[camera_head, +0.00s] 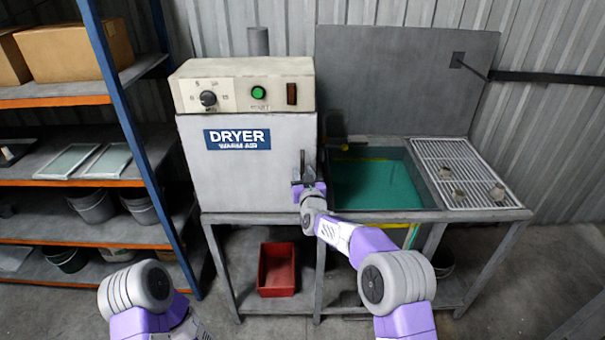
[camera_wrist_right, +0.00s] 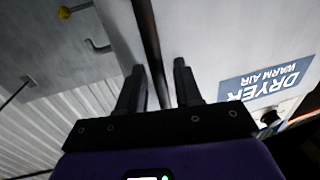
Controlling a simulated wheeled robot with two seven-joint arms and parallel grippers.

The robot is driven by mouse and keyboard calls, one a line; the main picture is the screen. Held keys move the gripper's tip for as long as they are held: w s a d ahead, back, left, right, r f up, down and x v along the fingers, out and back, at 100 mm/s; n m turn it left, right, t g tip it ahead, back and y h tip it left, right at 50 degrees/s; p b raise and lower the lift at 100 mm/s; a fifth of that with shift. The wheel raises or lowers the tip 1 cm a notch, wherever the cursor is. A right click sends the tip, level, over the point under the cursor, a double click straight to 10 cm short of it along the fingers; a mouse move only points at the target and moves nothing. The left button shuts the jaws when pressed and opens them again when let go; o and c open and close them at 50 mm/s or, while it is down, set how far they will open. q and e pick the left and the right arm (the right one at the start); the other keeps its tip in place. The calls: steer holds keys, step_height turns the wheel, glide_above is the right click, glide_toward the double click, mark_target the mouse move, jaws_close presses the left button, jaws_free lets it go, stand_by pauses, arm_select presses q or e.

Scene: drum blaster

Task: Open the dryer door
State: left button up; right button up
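The dryer (camera_head: 250,180) is a pale box on a metal stand, with a blue "DRYER WARM AIR" label on its closed front door. The door's upright handle (camera_head: 302,163) is at the right edge of the front. My right gripper (camera_head: 304,182) is at that handle. In the right wrist view, its two black fingers (camera_wrist_right: 158,80) stand apart, with a dark upright bar (camera_wrist_right: 150,45), seemingly the handle, running between them. I cannot tell whether either finger touches it. The label (camera_wrist_right: 268,78) shows upside down there. My left gripper is out of view; only part of my left arm shows.
A green-filled tank (camera_head: 375,185) and a rack (camera_head: 465,170) with several small pieces adjoin the dryer's right side. A red bin (camera_head: 277,270) is on the lower shelf. A shelving unit with a blue post (camera_head: 135,130) stands left. Floor in front is partly clear.

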steer(key=shift+w, duration=0.25)
jaws_close()
steer(key=shift+s, duration=0.15)
